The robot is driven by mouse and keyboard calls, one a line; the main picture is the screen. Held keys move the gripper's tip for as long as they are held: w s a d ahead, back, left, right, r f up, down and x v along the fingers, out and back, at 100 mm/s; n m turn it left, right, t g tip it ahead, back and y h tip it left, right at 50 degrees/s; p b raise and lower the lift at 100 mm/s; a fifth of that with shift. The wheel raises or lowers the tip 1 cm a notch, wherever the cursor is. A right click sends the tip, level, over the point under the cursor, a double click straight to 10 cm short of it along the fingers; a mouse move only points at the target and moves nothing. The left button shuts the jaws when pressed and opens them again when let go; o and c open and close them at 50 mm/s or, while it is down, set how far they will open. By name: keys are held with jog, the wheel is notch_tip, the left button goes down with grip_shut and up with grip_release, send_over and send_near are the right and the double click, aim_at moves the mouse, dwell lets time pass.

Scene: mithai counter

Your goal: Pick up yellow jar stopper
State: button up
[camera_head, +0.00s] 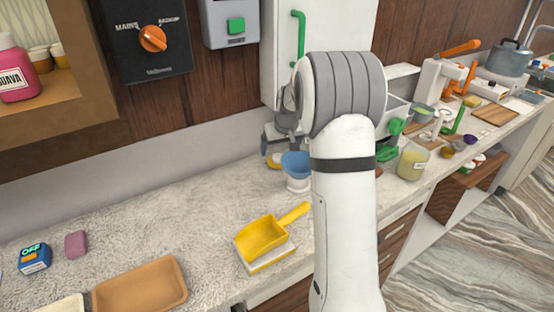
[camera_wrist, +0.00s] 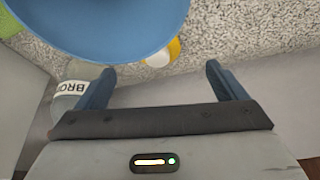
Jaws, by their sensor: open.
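A small yellow thing (camera_head: 274,161), which looks like the yellow jar stopper, lies on the counter behind the blue bowl, partly hidden. In the wrist view, a yellow and white round piece (camera_wrist: 174,48) shows beyond my fingertips, partly covered by the blue bowl (camera_wrist: 100,25). My gripper (camera_wrist: 161,72) is open, with its two blue-grey fingers apart and nothing seen between them. The yellow piece lies ahead of the gap between them. In the head view my gripper is mostly hidden behind my arm.
The blue bowl (camera_head: 296,165) stands on a white base close to the stopper. A grey container with a "BRO" label (camera_wrist: 70,90) is beside my left finger. A yellow scoop (camera_head: 262,238) lies nearer on the counter. The counter's left middle is clear.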

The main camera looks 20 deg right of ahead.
aim_at(279, 157)
jog(key=shift+x, duration=0.75)
jog(key=x, duration=0.2)
jog(key=p+x, duration=0.1)
jog(key=x, duration=0.1)
jog(key=p+x, duration=0.1)
jog(key=x, duration=0.1)
jog(key=shift+w+d+f, duration=0.1)
jog(key=shift+w+d, duration=0.15)
jog(key=shift+w, duration=0.1)
jog(key=c, duration=1.1)
